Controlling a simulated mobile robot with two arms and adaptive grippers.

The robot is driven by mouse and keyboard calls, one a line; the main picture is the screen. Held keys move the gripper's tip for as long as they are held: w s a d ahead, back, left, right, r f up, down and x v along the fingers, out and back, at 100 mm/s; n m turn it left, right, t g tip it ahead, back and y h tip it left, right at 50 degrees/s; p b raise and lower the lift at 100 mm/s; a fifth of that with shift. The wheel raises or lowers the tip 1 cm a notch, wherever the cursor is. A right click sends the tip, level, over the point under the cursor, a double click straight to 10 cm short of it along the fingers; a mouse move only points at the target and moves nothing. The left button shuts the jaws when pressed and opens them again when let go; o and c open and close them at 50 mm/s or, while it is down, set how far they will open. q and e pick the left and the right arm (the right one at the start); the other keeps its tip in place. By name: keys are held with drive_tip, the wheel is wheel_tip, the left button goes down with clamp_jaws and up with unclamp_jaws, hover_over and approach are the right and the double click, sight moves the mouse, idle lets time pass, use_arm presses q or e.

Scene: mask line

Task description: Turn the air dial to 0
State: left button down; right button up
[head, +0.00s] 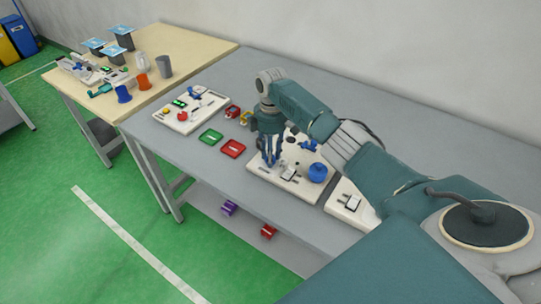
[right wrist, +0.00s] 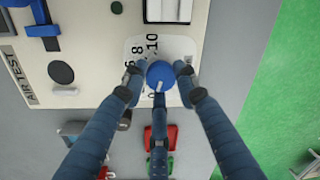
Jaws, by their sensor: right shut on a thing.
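The air dial (right wrist: 160,73) is a round blue knob on a white panel (right wrist: 105,20) marked "AIR TEST". In the head view my right gripper (head: 271,158) points down at the left part of the panel (head: 262,178), and the dial is hidden behind the fingers. I cannot tell which number the dial points to. My left gripper is in neither view.
A red tray (head: 232,149) and a green tray (head: 210,137) lie to the left. Another panel (head: 352,204) lies to the right. The grey table's back is clear.

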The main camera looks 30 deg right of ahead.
drive_tip(key=shift+d, duration=0.1)
idle(0.3)
drive_tip(key=o, duration=1.1)
drive_tip(key=shift+r, duration=0.1)
drive_tip(key=shift+o, duration=0.2)
drive_tip(key=shift+s, duration=0.1)
wheel_tip(320, 180, up, 12)
drive_tip(key=shift+w+d, duration=0.3)
drive_tip(key=shift+w, duration=0.05)
